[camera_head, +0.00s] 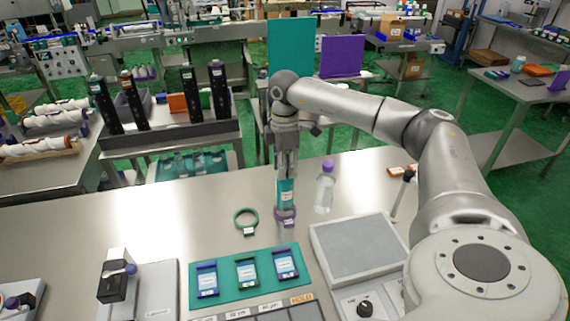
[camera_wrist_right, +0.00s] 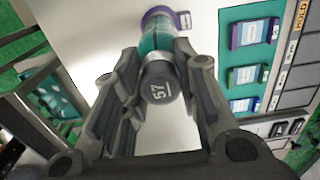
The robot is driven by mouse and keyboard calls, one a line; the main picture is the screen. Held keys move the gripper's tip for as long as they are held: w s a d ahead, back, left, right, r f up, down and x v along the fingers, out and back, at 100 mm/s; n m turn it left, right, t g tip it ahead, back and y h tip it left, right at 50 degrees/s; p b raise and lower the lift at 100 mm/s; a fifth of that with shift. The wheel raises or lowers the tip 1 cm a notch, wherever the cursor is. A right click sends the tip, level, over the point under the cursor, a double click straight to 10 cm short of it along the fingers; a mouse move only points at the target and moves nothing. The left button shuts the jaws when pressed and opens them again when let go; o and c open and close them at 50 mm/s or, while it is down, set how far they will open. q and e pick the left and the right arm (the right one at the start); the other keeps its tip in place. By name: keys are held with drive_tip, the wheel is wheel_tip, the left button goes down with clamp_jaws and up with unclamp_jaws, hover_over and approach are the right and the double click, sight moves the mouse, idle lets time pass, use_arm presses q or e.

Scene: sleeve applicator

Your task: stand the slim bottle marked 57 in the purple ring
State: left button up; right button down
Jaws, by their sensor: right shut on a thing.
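The slim bottle marked 57 (camera_wrist_right: 160,82) has a grey cap with the number on it and a teal body. In the head view the bottle (camera_head: 286,192) is upright, its lower end at the purple ring (camera_head: 286,216) on the table. The ring also shows in the right wrist view (camera_wrist_right: 184,20), at the bottle's far end. Whether the base rests on the table inside the ring is hidden. My right gripper (camera_head: 286,172) is shut on the bottle from above, and its fingers flank it in the wrist view (camera_wrist_right: 160,70). My left gripper is not in view.
A green ring (camera_head: 246,219) lies just left. A clear bottle with a purple cap (camera_head: 325,190) stands close on the right. A teal mat (camera_head: 223,290) with several labelled pieces lies in front, beside a grey-topped box (camera_head: 358,248).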

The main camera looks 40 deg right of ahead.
drive_tip(key=shift+f+b, duration=0.9)
drive_tip(key=shift+f, duration=0.8)
drive_tip(key=c, duration=0.6)
unclamp_jaws()
drive_tip(key=shift+o, duration=0.2)
drive_tip(key=shift+r, duration=0.15)
drive_tip(key=shift+r+p, duration=3.7)
drive_tip(key=shift+r, duration=0.7)
